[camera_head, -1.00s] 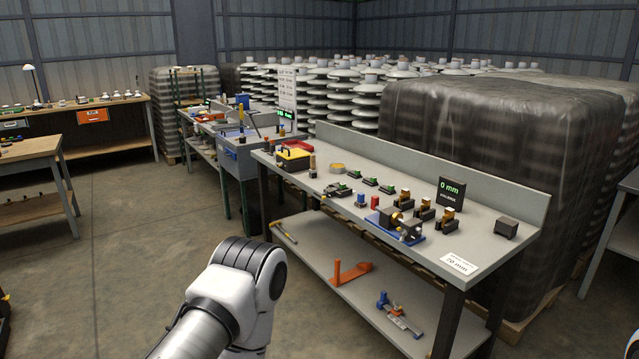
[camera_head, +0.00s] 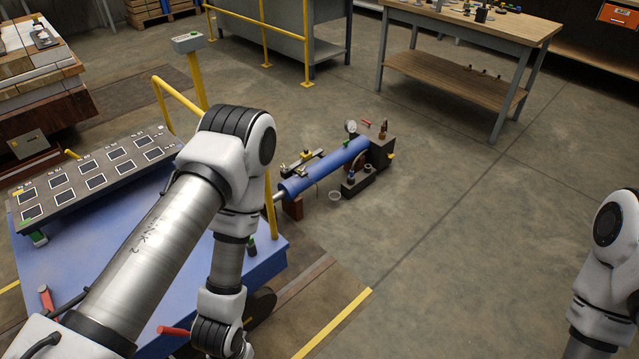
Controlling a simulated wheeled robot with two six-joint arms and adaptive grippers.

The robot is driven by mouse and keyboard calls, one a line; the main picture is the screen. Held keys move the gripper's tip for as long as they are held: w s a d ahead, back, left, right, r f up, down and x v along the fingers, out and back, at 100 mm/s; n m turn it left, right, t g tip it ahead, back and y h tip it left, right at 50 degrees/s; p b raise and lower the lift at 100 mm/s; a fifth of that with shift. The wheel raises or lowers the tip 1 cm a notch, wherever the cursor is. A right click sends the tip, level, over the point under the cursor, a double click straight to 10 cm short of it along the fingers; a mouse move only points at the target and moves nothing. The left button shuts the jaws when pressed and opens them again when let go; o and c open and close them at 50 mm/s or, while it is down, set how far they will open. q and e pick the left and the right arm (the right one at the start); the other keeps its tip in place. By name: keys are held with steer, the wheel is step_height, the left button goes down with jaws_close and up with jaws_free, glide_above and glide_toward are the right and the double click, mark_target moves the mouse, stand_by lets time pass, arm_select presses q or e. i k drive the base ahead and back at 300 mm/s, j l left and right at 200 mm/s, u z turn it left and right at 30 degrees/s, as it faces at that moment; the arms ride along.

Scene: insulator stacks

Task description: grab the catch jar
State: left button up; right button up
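A small clear, round open vessel (camera_head: 335,196), which looks like the catch jar, sits on the floor beside a blue cylinder (camera_head: 325,167). It is too small to tell whether it holds anything. My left arm crosses the left half of the view and bends down to the bottom edge, left of the vessel. Its gripper is out of view below the frame. My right arm shows at the right edge, and its gripper is also out of view. Neither arm touches the vessel.
A blue cart (camera_head: 110,240) with a dark panel of framed squares (camera_head: 114,160) stands on the left. A yellow rail (camera_head: 262,20) and a wooden workbench (camera_head: 470,25) are behind. The concrete floor right of the cylinder is clear.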

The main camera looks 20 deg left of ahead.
mark_target(334, 197)
steer(key=i+u, duration=0.3)
steer(key=i+l+u, duration=0.5)
steer(key=i+l, duration=0.65)
steer(key=i, duration=0.25)
steer(key=i+l+u, duration=0.15)
steer(key=i+l, duration=0.85)
steer(key=i+j, duration=0.05)
steer(key=i, duration=0.05)
